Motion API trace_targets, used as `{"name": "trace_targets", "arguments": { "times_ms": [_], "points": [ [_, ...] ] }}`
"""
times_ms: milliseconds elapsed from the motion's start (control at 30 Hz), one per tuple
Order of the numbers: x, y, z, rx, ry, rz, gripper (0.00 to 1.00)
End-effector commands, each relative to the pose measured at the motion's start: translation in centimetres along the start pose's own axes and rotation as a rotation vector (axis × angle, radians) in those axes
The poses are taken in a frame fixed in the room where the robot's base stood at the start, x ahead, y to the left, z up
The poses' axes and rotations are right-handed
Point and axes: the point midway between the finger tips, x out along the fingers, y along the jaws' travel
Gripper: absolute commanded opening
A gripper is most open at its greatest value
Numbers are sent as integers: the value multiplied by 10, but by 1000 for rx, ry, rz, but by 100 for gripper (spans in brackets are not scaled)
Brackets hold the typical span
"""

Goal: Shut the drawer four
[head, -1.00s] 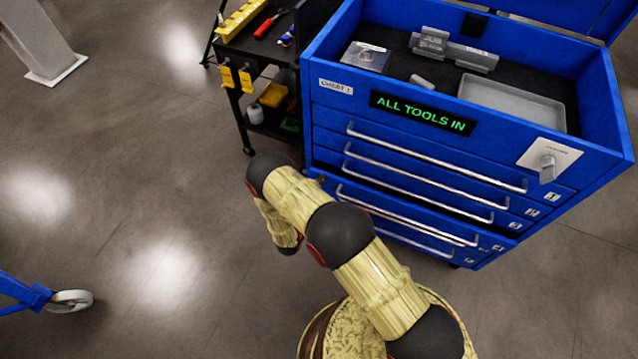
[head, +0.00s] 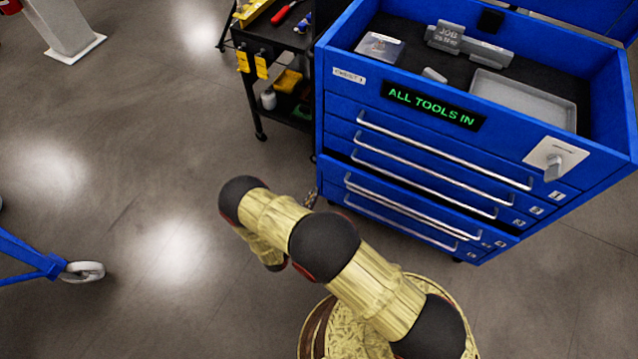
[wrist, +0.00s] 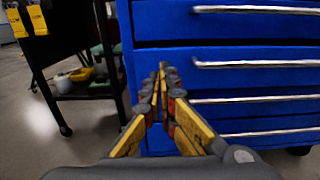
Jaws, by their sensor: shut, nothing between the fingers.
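The blue tool chest (head: 342,100) stands at the right in the head view, with a stack of drawers with long silver handles. A low drawer (head: 400,205) sticks out a little, with a dark gap above its front. Its small number label is hard to read, so I cannot be sure it is drawer four. In the wrist view a drawer front (wrist: 225,78) with a dark gap above it fills the right. My gripper (wrist: 161,70) is shut and empty, with its tips before the chest's left part. Contact cannot be told. In the head view my arm hides most of it.
A black cart (head: 285,38) with tools stands left of the chest. A blue frame with a caster (head: 82,271) is at far left. Floor between is clear.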

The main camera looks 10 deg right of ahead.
Motion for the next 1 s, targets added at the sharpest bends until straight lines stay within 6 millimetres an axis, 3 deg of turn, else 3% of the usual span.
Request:
{"name": "trace_targets", "arguments": {
  "times_ms": [233, 467, 667, 1000],
  "points": [
    [-14, 0, 4, 1, -1, 0, 0],
    [-12, -1, 2, 2, -1, -2, 0],
    [14, -2, 0, 1, -1, -6, 0],
    [81, -2, 0, 2, -1, -5, 0]
  ]
}}
